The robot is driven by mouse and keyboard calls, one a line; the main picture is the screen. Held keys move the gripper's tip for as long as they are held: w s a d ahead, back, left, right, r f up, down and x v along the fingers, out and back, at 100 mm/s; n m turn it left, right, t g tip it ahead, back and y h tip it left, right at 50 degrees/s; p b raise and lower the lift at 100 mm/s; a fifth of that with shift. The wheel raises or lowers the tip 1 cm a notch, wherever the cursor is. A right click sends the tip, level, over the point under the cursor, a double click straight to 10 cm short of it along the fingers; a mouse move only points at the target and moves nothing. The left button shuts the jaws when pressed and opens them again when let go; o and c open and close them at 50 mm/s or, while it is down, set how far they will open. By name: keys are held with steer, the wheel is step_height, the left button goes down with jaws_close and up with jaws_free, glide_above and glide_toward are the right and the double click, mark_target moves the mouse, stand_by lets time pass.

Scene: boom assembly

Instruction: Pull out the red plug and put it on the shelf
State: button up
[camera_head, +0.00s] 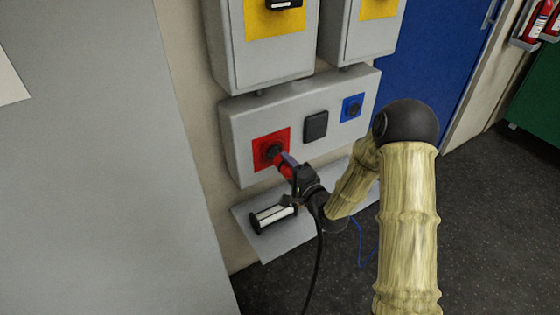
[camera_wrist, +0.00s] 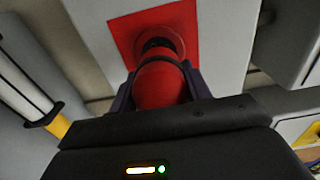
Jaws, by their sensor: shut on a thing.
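The red plug (camera_wrist: 160,84) is in front of the socket on the red square plate (camera_wrist: 124,32), and its far end meets the dark round socket opening. In the head view the red plug (camera_head: 282,167) points into the red plate (camera_head: 265,148) on the grey wall box. My gripper (camera_wrist: 160,88) is shut on the plug, with one dark finger on each side of it; in the head view my gripper (camera_head: 291,166) is just in front of the box. I cannot tell how deep the plug sits. The grey shelf (camera_head: 283,238) is on the wall below the box.
A dark-ended white cylinder (camera_head: 272,217) lies on the shelf's left part. The box also carries a black square cover (camera_head: 315,126) and a blue socket (camera_head: 352,107). Two grey boxes with yellow plates (camera_head: 272,22) hang above. A grey panel (camera_head: 110,150) fills the left.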

steer(key=shift+s+d, duration=0.45)
steer(key=shift+s, duration=0.15)
steer(key=s+d+f+m+t+h, duration=0.1)
steer(key=d+f+h, duration=0.1)
steer(key=d+f, duration=0.2)
steer(key=s+d+f+m+t+h, duration=0.1)
steer(key=d+f, duration=0.4)
steer(key=d, duration=0.6)
steer(key=shift+s+d+f+m+h, duration=0.25)
steer(key=shift+s+m+h, duration=0.15)
steer(key=shift+m+h, duration=0.4)
steer(key=shift+w+a, duration=0.1)
